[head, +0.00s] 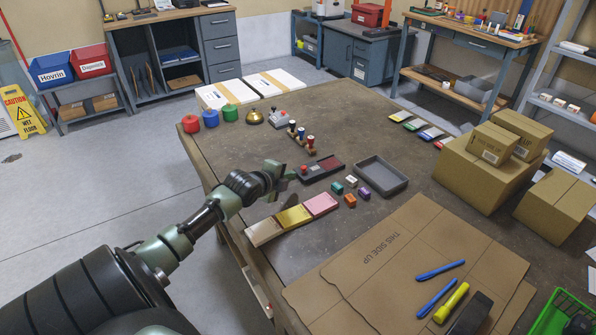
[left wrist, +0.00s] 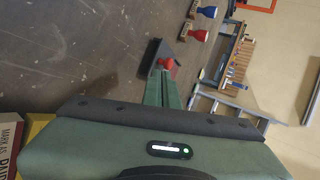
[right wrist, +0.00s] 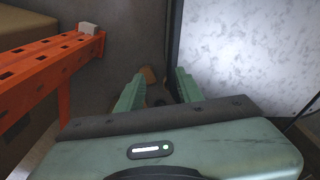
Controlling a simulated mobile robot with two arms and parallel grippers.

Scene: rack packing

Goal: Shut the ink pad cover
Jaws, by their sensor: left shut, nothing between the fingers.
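The ink pad (head: 333,164) lies on the brown table as a low dark case with a dark red surface. A red knob (head: 304,169) sits at its left end; whether it belongs to the cover is unclear. My left gripper (head: 288,174) is shut and empty, just left of the knob. In the left wrist view the left fingertips (left wrist: 165,80) point at the red knob (left wrist: 165,62) and the dark case, partly hiding it; contact cannot be told. My right gripper (right wrist: 158,85) shows only in the right wrist view, open and empty, away from the table items.
A grey tray (head: 404,184) and small coloured blocks (head: 350,200) lie right of the pad. Tan, yellow and pink pads (head: 293,216) lie in front. An orange beam (right wrist: 45,70) is beside my right gripper.

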